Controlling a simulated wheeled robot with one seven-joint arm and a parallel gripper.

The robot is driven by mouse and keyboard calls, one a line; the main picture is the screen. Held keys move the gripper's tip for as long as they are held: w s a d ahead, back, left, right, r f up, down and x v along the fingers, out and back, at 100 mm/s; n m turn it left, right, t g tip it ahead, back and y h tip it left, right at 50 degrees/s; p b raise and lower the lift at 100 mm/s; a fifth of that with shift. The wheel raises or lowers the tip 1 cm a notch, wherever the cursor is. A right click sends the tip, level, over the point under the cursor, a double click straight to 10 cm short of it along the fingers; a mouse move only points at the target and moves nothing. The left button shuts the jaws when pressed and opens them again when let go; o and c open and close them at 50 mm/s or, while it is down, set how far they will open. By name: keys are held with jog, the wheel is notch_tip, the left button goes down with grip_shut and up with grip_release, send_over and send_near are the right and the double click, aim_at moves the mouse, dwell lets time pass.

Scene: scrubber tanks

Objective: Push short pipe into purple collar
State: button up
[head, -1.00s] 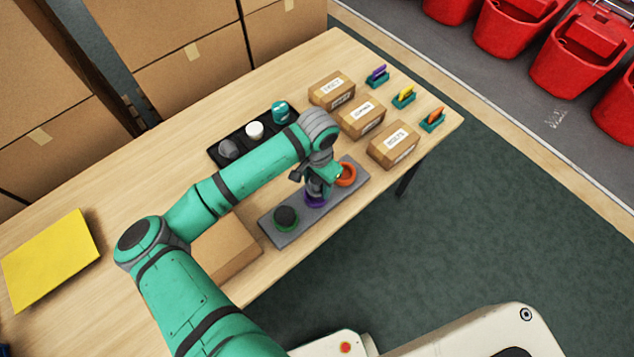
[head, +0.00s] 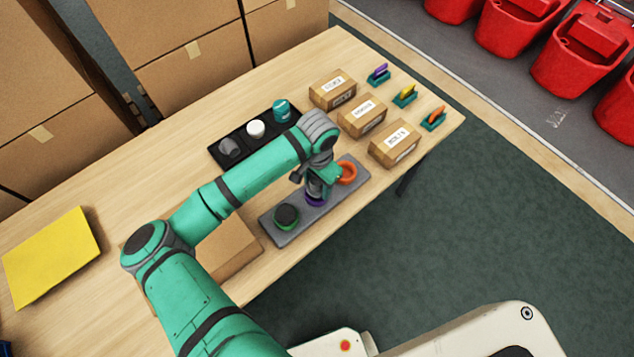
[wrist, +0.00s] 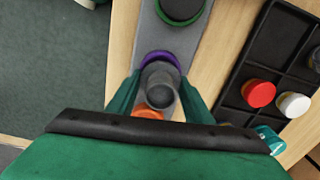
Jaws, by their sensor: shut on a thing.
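The purple collar (head: 314,201) is on a grey base plate (head: 275,233), between a green collar and an orange collar. My gripper (head: 319,184) is directly over it, pointing down, and hides most of it in the head view. In the wrist view, the teal fingers of my gripper (wrist: 160,90) are shut on a short grey pipe (wrist: 158,76). The pipe is lined up with the purple collar (wrist: 160,56), whose far rim shows behind it. How deep the pipe sits in the collar is hidden.
The green collar (head: 286,217) holds a dark piece; the orange collar (head: 347,173) is close to my gripper's right. A black tray (head: 235,142) with several capped items is behind. Labelled boxes (head: 362,116) stand at the right; a cardboard box (head: 228,250) is left of the plate.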

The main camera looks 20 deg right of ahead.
jog(key=shift+s+f, duration=0.15)
jog(key=shift+f, duration=1.05)
dwell(1.2)
jog(key=o, duration=1.1)
jog(key=shift+d, duration=0.1)
jog(key=shift+c, duration=0.2)
jog(key=shift+d+r, duration=0.1)
jog(key=shift+r, duration=0.6)
jog(key=shift+c, duration=0.3)
jog(key=o, duration=0.7)
jog(key=shift+r, duration=0.3)
jog(key=shift+o, duration=0.2)
jog(key=shift+a+r, duration=0.2)
jog(key=shift+r, duration=2.45)
